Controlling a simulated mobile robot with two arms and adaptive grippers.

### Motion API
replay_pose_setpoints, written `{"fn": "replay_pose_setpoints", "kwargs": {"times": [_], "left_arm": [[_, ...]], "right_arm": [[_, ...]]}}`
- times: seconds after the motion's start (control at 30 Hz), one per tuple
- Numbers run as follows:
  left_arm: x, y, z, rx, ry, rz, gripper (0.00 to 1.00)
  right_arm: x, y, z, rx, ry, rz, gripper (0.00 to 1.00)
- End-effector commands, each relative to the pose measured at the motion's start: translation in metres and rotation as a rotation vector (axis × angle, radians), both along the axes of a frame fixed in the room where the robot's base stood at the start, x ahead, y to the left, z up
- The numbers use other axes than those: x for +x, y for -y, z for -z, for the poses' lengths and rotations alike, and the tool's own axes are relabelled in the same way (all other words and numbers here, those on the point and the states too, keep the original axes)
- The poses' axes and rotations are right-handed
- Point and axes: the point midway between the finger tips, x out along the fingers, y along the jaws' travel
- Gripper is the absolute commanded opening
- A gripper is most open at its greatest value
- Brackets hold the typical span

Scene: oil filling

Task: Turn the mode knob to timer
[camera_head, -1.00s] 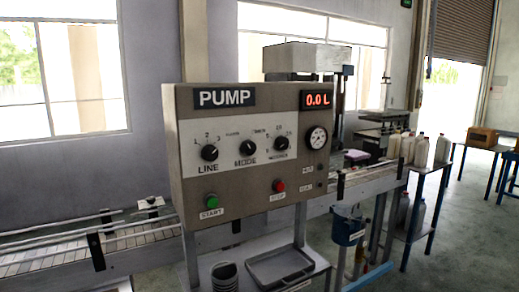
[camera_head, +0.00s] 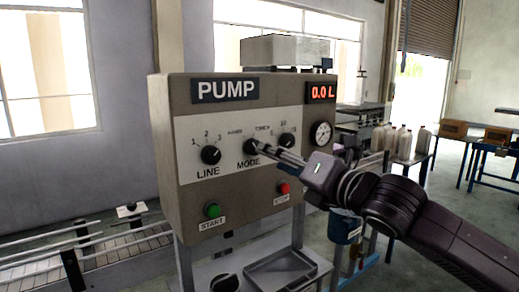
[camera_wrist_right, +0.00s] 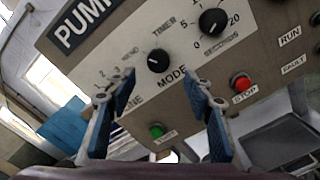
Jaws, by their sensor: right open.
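The black mode knob (camera_head: 254,147) is on the white strip of the pump panel (camera_head: 170,205), between the labels HAND and TIMER. In the right wrist view the mode knob (camera_wrist_right: 158,61) shows between and just beyond the fingertips, its white mark appearing toward the HAND side. My right gripper (camera_head: 279,152) comes in from the right, its tips close to the mode knob. In the wrist view my right gripper (camera_wrist_right: 161,76) is open, with a blue-padded finger either side of the knob. Contact cannot be told. My left gripper is not in view.
The line knob (camera_head: 211,155) is to the left and the seconds knob (camera_head: 288,141) to the right. Below are the green start button (camera_head: 212,210) and red stop button (camera_head: 283,188). The display (camera_head: 321,92) reads 0.0 L. A tray (camera_head: 281,272) stands under the panel.

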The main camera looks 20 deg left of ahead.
Motion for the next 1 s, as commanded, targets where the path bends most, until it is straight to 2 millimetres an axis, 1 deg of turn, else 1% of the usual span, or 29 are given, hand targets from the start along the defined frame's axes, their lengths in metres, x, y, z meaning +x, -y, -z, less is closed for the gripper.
{"fn": "replay_pose_setpoints", "kwargs": {"times": [0.07, 0.17, 0.43, 0.6, 0.8, 1.0], "left_arm": [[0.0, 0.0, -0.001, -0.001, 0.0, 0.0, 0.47], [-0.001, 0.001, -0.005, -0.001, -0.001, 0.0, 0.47], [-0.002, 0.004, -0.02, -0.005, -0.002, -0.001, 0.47], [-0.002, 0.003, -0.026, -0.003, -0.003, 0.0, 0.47], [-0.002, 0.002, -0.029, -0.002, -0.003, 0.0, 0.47], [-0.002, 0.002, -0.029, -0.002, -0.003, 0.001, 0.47]], "right_arm": [[-0.002, -0.003, -0.003, -0.014, 0.016, -0.005, 0.47], [0.003, -0.01, -0.005, -0.015, 0.015, -0.006, 0.47], [0.026, -0.041, -0.005, -0.013, 0.013, -0.006, 0.47], [0.038, -0.055, -0.004, -0.012, 0.013, -0.005, 0.47], [0.044, -0.062, -0.003, -0.012, 0.015, -0.006, 0.47], [0.045, -0.063, -0.002, -0.012, 0.015, -0.004, 0.47]]}}
